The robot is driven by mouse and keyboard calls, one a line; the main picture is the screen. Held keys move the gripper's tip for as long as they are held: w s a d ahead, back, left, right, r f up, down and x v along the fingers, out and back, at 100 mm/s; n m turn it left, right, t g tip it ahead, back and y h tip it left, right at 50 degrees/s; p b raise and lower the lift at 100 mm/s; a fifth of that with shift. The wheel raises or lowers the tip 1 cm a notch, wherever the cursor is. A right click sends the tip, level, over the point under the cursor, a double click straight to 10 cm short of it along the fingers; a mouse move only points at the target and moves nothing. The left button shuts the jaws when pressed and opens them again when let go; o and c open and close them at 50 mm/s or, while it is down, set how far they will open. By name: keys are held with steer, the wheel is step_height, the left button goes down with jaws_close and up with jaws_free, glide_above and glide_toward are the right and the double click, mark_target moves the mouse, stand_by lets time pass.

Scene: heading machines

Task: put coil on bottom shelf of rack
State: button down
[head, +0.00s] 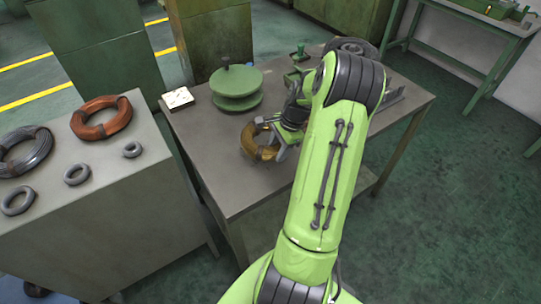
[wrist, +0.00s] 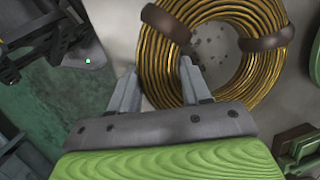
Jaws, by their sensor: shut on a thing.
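A brass-coloured wire coil (head: 249,141) stands out on the grey workbench (head: 228,180), at the end of my arm. In the wrist view the coil (wrist: 160,80) is a ring of gold wire with brown bands around it. My gripper (wrist: 158,68) is shut on the coil's near-left side, one finger outside the ring and one in its hole. In the head view my arm partly covers the gripper and coil; I cannot tell whether the coil touches the bench. No rack with a bottom shelf is clearly recognisable.
A grey unit (head: 60,245) at left carries a copper coil (head: 101,116), a dark coil (head: 22,152) and smaller grey rings. A green two-disc stand (head: 237,82) and a white box (head: 178,98) sit on the bench. Green cabinets stand behind; floor at right is clear.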

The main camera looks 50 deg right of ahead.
mark_target(277, 167)
steer(key=f, duration=0.5)
steer(key=shift+w+d+f+b, duration=0.15)
steer(key=shift+w+f+b, duration=0.05)
steer(key=shift+f+b, duration=0.15)
steer(key=shift+f, duration=0.15)
steer(key=c, duration=0.5)
jaws_free()
